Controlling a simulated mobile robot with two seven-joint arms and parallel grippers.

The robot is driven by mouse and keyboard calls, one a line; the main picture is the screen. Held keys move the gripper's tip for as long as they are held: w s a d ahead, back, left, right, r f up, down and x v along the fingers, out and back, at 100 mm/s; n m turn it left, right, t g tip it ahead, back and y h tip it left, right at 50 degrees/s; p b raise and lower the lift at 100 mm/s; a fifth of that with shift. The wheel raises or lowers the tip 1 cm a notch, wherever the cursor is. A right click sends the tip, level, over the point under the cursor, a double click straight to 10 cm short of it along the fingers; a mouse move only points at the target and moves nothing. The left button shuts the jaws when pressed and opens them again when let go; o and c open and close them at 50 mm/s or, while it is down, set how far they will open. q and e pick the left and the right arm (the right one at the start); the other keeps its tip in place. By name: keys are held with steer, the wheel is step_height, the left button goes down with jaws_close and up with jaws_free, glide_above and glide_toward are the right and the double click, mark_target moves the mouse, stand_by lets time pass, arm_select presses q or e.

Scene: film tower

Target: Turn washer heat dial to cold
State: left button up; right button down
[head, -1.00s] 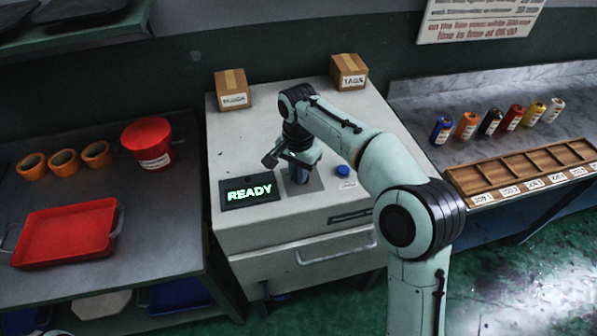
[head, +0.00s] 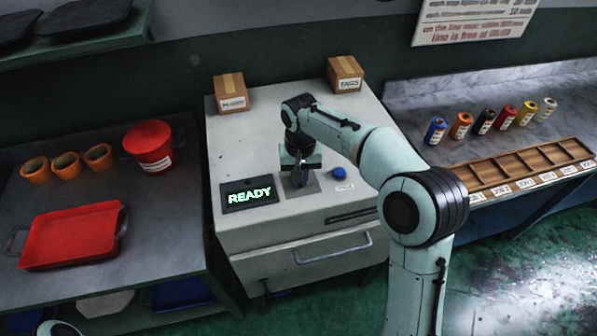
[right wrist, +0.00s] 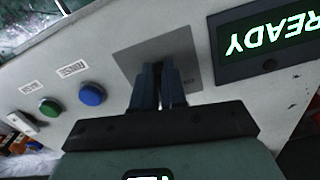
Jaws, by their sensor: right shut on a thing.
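The washer (head: 260,135) is a pale grey cabinet in the middle of the head view. Its display (head: 249,194) reads READY in green. My right gripper (head: 299,182) points down at the grey plate (head: 314,184) beside the display. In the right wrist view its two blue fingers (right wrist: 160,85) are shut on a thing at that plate. I take this to be the heat dial; it is hidden between the fingers, so its setting cannot be read. My left gripper does not show clearly in the head view.
A blue button (head: 339,173) sits right of the plate; the right wrist view also shows a green button (right wrist: 50,107). Two cartons (head: 231,92) stand on the washer's back. A red tray (head: 72,236) lies on the left table, and several spools (head: 461,125) stand on the right counter.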

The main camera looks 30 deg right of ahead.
steer(key=n+p, duration=0.1)
steer(key=n, duration=0.1)
steer(key=n+p, duration=0.1)
steer(key=n, duration=0.2)
steer(key=shift+d+r+n, duration=0.1)
steer(key=shift+d+n, duration=0.2)
steer(key=shift+d, duration=0.1)
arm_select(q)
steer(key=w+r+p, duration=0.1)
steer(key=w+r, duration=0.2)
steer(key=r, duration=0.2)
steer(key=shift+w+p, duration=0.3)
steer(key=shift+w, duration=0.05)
arm_select(e)
steer(key=n, duration=0.5)
steer(key=shift+d, duration=0.35)
steer(key=shift+n, duration=0.3)
steer(key=c, duration=1.2)
jaws_free()
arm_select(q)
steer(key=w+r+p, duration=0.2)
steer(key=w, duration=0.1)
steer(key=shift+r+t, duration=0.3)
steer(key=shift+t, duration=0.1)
arm_select(e)
step_height(320, 180, up, 13)
steer(key=shift+r, duration=0.1)
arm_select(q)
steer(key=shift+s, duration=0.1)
